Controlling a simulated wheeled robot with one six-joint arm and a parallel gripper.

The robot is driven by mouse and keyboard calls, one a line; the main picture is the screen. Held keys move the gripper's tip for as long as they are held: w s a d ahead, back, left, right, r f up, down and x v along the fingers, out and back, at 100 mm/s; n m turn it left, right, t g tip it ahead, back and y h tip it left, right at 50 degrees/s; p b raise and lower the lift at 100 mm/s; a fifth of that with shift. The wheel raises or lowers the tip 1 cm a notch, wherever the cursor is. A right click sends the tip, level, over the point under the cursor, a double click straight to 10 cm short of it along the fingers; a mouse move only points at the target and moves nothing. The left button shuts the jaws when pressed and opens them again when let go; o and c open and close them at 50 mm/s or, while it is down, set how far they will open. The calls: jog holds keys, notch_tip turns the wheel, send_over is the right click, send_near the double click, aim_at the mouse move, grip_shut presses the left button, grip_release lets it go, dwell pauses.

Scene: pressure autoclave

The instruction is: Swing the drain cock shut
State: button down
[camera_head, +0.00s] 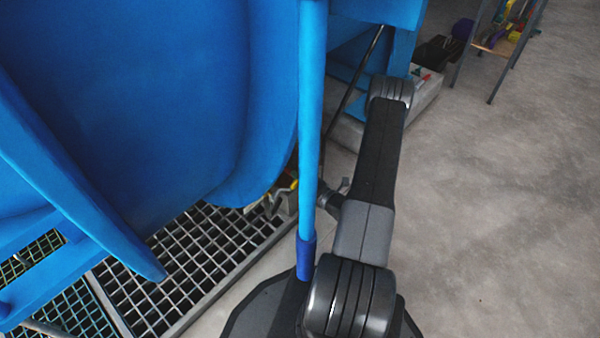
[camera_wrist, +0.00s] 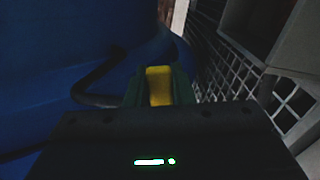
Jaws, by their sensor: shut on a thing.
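The drain cock's yellow lever (camera_wrist: 159,86) shows in the wrist view, between the dark fingers of my gripper (camera_wrist: 160,76). My gripper is shut on it. The fingers hide the lever's sides, and the cock's body cannot be made out. In the head view my gripper (camera_head: 272,204) is low beside the blue autoclave vessel (camera_head: 140,90), partly behind an upright blue post. A small bit of yellow shows there by the post, too small to read the lever's angle.
A metal floor grating (camera_head: 205,250) lies under the vessel. The blue post (camera_head: 312,120) stands close in front of my wrist. A shelf with coloured items (camera_head: 505,35) is at the back right. The concrete floor (camera_head: 500,200) on the right is clear.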

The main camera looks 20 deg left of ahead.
jog(key=shift+w+f+m+b, duration=0.15)
jog(key=shift+f+m+b, duration=0.35)
jog(key=shift+f+m, duration=0.75)
jog(key=shift+m, duration=0.25)
jog(key=c, duration=1.2)
grip_release()
jog(key=shift+c, duration=0.2)
jog(key=p+v, duration=0.3)
jog(key=v, duration=1.1)
jog(key=shift+a, duration=0.15)
jog(key=b+x, duration=0.3)
jog(key=x, duration=1)
jog(key=shift+w+a, duration=0.2)
jog(key=shift+a, duration=0.1)
